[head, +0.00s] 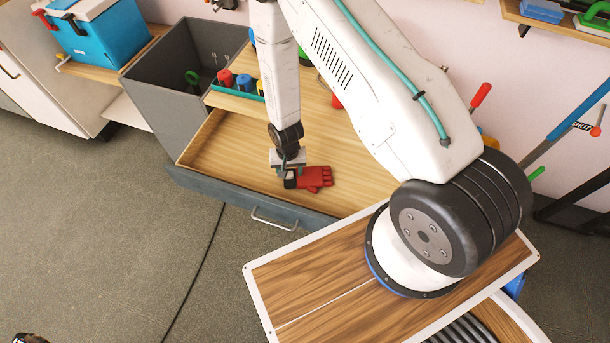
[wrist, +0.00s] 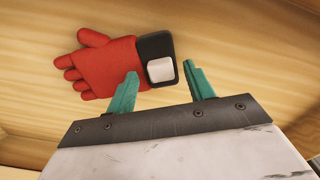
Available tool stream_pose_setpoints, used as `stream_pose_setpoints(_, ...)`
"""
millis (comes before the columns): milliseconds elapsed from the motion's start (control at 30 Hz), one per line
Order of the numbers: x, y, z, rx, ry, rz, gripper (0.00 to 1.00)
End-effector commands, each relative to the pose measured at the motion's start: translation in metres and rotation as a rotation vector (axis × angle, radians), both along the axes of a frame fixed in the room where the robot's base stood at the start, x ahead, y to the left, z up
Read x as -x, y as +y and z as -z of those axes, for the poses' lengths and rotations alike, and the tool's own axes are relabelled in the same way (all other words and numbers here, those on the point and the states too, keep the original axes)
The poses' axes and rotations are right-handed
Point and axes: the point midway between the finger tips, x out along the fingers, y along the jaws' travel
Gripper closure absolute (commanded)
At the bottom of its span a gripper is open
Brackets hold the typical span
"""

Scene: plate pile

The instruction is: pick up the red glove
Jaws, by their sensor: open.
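The red glove (head: 316,178) lies flat in the wooden-floored drawer (head: 225,161), near its front. It has a black cuff with a pale square patch. In the wrist view the glove (wrist: 105,66) has its fingers to the left and its cuff to the right. My gripper (head: 290,174) is over the cuff end in the head view. In the wrist view my gripper (wrist: 162,75) is open, with one teal finger at each side of the cuff's lower part. I cannot tell whether the fingers touch the glove.
The drawer's grey front has a handle (head: 272,219). A wooden shelf (head: 235,101) with red, blue and yellow items sits behind the glove. A grey bin (head: 185,75) stands left of the drawer. The drawer floor around the glove is clear.

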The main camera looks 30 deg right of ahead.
Motion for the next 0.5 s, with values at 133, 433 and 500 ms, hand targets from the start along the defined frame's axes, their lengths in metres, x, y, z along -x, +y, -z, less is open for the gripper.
stream_pose_setpoints(133,-0.0005,0.0002,0.0002,-0.001,-0.001,-0.001,0.47)
stream_pose_setpoints(433,-0.0004,0.0001,0.0000,0.000,-0.001,-0.001,0.98)
stream_pose_setpoints(500,-0.0004,0.0000,-0.0001,0.000,-0.001,-0.001,0.98)
